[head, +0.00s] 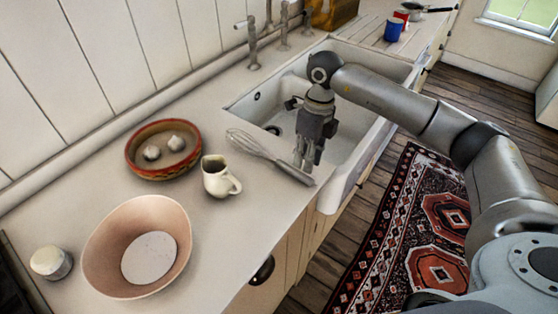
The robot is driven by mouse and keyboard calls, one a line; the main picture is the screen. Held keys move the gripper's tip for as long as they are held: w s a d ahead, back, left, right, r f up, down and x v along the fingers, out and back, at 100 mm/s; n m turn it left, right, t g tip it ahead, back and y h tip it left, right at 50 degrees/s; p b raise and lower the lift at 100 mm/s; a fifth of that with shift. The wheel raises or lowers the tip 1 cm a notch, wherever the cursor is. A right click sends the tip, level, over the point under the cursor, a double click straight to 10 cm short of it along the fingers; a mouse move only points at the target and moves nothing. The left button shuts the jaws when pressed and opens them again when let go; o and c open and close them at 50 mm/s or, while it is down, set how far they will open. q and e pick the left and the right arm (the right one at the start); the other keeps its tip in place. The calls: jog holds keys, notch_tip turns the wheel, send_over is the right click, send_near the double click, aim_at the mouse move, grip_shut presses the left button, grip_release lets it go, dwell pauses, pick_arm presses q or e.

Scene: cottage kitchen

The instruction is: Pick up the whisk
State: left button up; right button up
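The whisk (253,144) lies on the pale counter beside the sink. Its wire loops point to the upper left and its grey handle (292,170) points to the lower right, near the counter's front edge. My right gripper (306,165) points down over the handle. Its fingertips are at or just above the handle. I cannot tell whether they touch it, or how far apart the fingers are. My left gripper is not in view.
A cream jug (219,177) stands close to the whisk. A brown bowl (163,126) holding garlic-like bulbs, a large pinkish bowl (110,240) and a small lidded jar (50,263) stand farther left. The white sink (345,140) is behind the gripper. Blue (393,29) and red (402,17) cups stand beyond.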

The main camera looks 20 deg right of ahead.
aim_at(304, 175)
jog(key=f, duration=0.1)
jog(key=f+p, duration=0.1)
jog(key=f, duration=0.1)
jog(key=shift+s+a+f+p, duration=0.3)
jog(key=shift+a+p, duration=0.05)
jog(key=shift+p, duration=0.05)
jog(key=shift+f, duration=0.6)
grip_shut()
jog(key=shift+r, duration=0.15)
